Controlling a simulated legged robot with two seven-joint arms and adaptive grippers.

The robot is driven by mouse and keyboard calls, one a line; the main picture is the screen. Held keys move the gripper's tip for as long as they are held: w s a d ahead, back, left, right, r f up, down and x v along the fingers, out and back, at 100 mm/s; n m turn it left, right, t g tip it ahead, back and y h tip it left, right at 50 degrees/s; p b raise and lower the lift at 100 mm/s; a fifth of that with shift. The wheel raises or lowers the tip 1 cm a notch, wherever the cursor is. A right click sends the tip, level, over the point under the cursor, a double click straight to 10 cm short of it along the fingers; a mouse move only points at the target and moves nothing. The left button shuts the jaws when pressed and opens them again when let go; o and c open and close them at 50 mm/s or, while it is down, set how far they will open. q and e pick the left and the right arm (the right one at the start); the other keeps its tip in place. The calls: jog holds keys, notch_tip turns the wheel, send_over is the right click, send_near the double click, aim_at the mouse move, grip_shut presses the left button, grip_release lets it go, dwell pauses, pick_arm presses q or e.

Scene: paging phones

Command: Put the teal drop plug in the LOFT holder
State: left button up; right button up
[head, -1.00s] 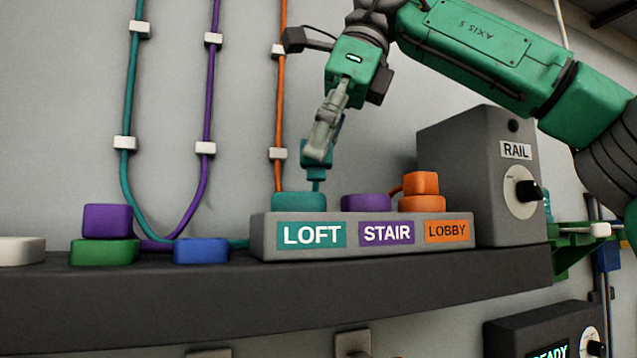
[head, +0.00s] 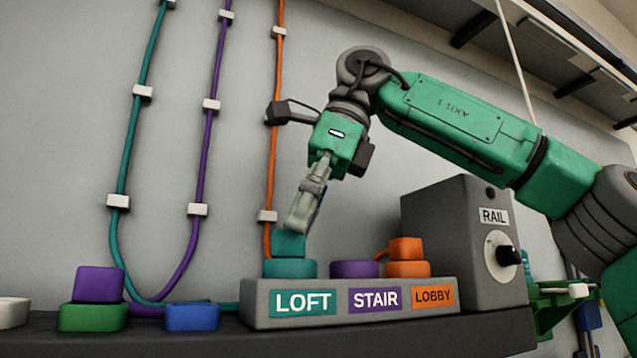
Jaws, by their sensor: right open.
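The teal drop plug (head: 288,243) sits on the teal LOFT holder (head: 290,268), at the left end of the grey labelled base (head: 351,312). It looks seated, with no clear gap below it. My right gripper (head: 300,222) comes down from above with its fingers at the plug's top. It is open, and its near finger hides part of the plug. Whether the fingers still touch the plug I cannot tell. My left gripper is out of view.
The purple STAIR holder (head: 354,269) is empty beside LOFT. An orange plug (head: 406,248) sits on the LOBBY holder (head: 407,269). A purple plug (head: 98,283) sits on a green holder (head: 93,317). A blue holder (head: 192,317) is empty. The RAIL box (head: 455,250) stands right.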

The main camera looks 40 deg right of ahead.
jog(key=p+v, duration=0.2)
jog(key=v, duration=0.8)
jog(key=shift+r, duration=0.2)
dwell(1.1)
